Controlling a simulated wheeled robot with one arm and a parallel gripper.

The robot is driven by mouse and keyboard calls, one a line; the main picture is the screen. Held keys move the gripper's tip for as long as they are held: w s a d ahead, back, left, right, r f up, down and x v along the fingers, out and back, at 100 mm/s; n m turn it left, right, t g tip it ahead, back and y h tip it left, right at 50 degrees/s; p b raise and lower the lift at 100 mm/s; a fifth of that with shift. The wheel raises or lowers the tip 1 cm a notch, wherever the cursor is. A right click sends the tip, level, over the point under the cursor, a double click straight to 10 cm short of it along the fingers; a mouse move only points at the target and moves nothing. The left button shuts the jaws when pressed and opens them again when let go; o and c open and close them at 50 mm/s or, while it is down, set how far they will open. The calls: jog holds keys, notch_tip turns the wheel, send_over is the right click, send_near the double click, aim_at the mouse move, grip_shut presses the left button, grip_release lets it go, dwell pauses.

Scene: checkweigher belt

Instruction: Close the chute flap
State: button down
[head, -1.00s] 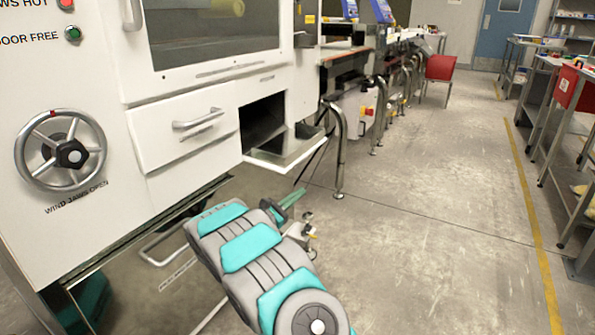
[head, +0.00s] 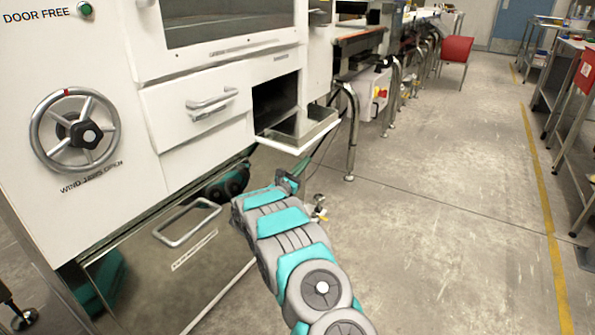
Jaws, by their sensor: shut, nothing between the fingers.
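The chute flap (head: 318,136) is a white panel hinged at the bottom of a dark square opening (head: 274,98) in the white machine front. It stands open, folded out roughly level. My teal and grey arm reaches up from the bottom of the head view. My gripper (head: 289,178) is at its far end, small and partly hidden by my wrist. It is just below the flap in the picture, near its underside. I cannot tell whether they touch. The gripper is shut and empty.
A drawer with a handle (head: 212,101) is left of the opening, with a handwheel (head: 75,130) further left. A reflective lower panel with a handle (head: 187,222) is left of my arm. A metal leg (head: 351,140) stands right of the flap.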

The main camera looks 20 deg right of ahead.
aim_at(301, 130)
jog(key=shift+s+d+r, duration=0.1)
jog(key=shift+d+r, duration=0.1)
jog(key=shift+r, duration=0.45)
jog(key=shift+s+d+r, duration=0.1)
jog(key=shift+d+r, duration=0.1)
jog(key=shift+r, duration=0.5)
jog(key=shift+s+d+r, duration=0.1)
jog(key=shift+d+r, duration=0.1)
jog(key=shift+r, duration=0.45)
jog(key=shift+r, duration=0.1)
jog(key=shift+s+d+r+n+p, duration=0.15)
jog(key=shift+r+n+p, duration=0.15)
jog(key=shift+n+p, duration=0.2)
